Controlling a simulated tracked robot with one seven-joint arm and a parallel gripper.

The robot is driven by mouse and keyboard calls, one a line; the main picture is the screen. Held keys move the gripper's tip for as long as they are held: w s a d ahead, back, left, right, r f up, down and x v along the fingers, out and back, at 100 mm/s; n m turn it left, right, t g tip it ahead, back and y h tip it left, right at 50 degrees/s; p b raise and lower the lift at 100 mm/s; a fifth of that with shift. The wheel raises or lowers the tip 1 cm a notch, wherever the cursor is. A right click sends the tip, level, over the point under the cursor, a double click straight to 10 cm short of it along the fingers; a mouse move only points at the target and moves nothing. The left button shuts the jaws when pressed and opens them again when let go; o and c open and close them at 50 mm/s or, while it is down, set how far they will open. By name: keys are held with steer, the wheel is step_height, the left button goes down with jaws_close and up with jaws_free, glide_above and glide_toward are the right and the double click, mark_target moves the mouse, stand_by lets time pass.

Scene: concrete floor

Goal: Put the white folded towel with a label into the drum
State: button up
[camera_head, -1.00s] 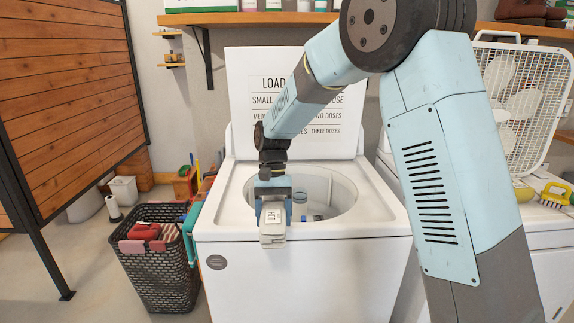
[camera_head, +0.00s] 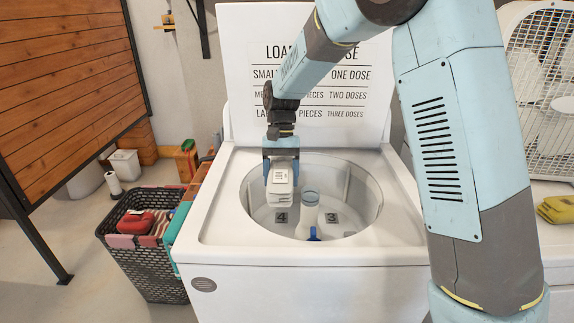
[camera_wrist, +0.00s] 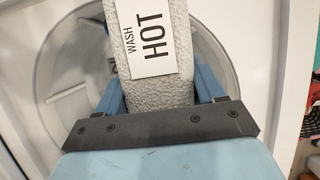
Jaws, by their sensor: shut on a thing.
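The white folded towel (camera_head: 281,189) hangs from my gripper (camera_head: 281,160) over the left part of the open drum (camera_head: 353,190). In the wrist view the towel (camera_wrist: 117,50) shows its textured cloth and a white label (camera_wrist: 151,36) reading "WASH HOT". My gripper (camera_wrist: 155,95) is shut on the towel, one blue finger on each side. The drum's rim (camera_wrist: 43,80) rings the towel in the wrist view. Whether the towel's lower end touches anything is hard to tell.
The raised lid (camera_head: 250,110) stands behind. A laundry basket (camera_head: 150,262) with folded cloths is at the left.

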steer(key=shift+w+f, duration=0.15)
steer(key=shift+w, duration=0.15)
steer(key=shift+w+d+f, duration=0.1)
steer(key=shift+d+f, duration=0.05)
steer(key=shift+f, duration=14.1)
steer(key=o, duration=1.2)
steer(key=shift+r, duration=0.1)
steer(key=shift+r, duration=12.95)
